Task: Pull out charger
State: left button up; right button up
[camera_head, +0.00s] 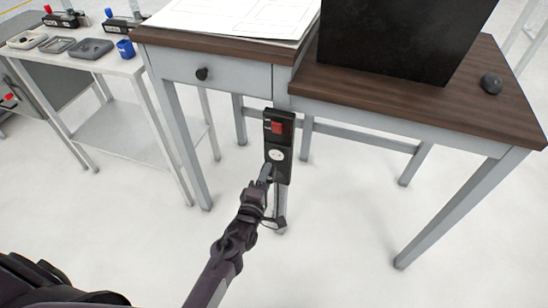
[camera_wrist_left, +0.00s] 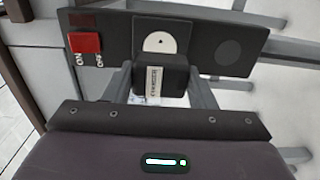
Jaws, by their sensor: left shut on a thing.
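The charger (camera_wrist_left: 160,76) is a small black block with a pale label, seen in the left wrist view between the two fingers. My left gripper (camera_wrist_left: 160,88) is shut on it. In the head view the same gripper (camera_head: 267,172) is at the lower part of the black socket panel (camera_head: 290,145), which is fixed to the desk leg. The panel has a red switch (camera_head: 277,127) and a white round socket (camera_head: 277,154), whose face shows in both views. I cannot tell whether the charger touches the panel. My right gripper is not in view.
The wooden desk (camera_head: 500,110) stands above and behind the panel, with a drawer (camera_head: 215,74), a black box (camera_head: 395,35) and a mouse (camera_head: 490,83). A side table (camera_head: 120,66) with small parts is at the left. The floor in front is clear.

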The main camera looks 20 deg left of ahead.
pick_arm(q)
jog(key=o, duration=1.4)
